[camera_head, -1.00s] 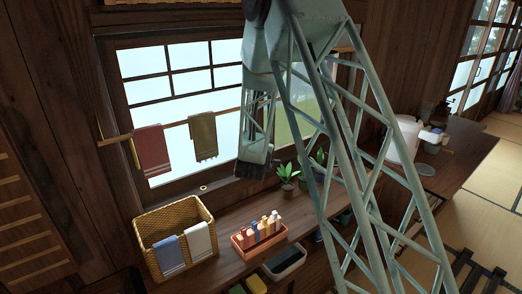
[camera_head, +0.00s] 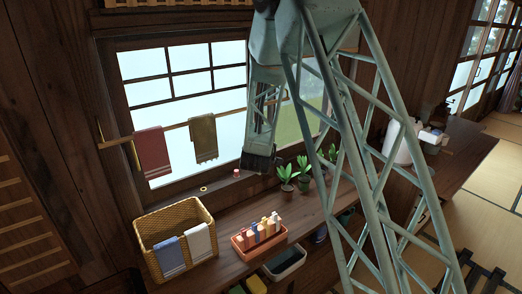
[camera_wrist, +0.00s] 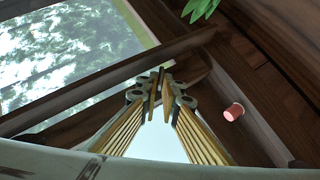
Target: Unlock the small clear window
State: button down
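The clear window (camera_head: 228,110) is in the wall behind the counter, with a dark wooden frame and a grid of small panes above. In the wrist view, its glass (camera_wrist: 75,55) shows blurred trees. My gripper (camera_head: 258,163) is at the lower right part of the window, near the sill. In the wrist view, my gripper's fingertips (camera_wrist: 159,92) are close together in front of a dark wooden bar, with nothing clearly held. I cannot tell whether they touch the bar. No lock can be clearly made out; my arm hides part of the window's right side.
A small pink-red object (camera_head: 236,173) stands on the sill beside my gripper; it also shows in the wrist view (camera_wrist: 233,112). A yellow ring (camera_head: 204,189) lies farther left. Potted plants (camera_head: 286,174), a bottle tray (camera_head: 243,246) and a wicker basket (camera_head: 150,232) crowd the counter. Towels (camera_head: 152,152) hang across the window.

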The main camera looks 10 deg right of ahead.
jog(key=shift+w+d+r+m+g+y, duration=0.1)
jog(key=shift+d+r+m+g+y, duration=0.15)
jog(key=shift+m+g+y, duration=0.45)
jog(key=shift+w+d+r+m+g+y+b, duration=0.15)
jog(key=shift+m+g+y+b, duration=0.2)
jog(key=shift+y+b, duration=0.25)
jog(key=shift+s+d+m+g+y+b, duration=0.1)
jog(key=shift+m+g+y+b, duration=0.25)
jog(key=shift+y, duration=0.35)
dwell(0.4)
jog(key=c, duration=2.9)
grip_release()
jog(key=shift+o, duration=0.2)
jog(key=shift+r, duration=0.1)
jog(key=v, duration=0.7)
jog(key=shift+s+r, duration=0.15)
jog(key=shift+s, duration=0.2)
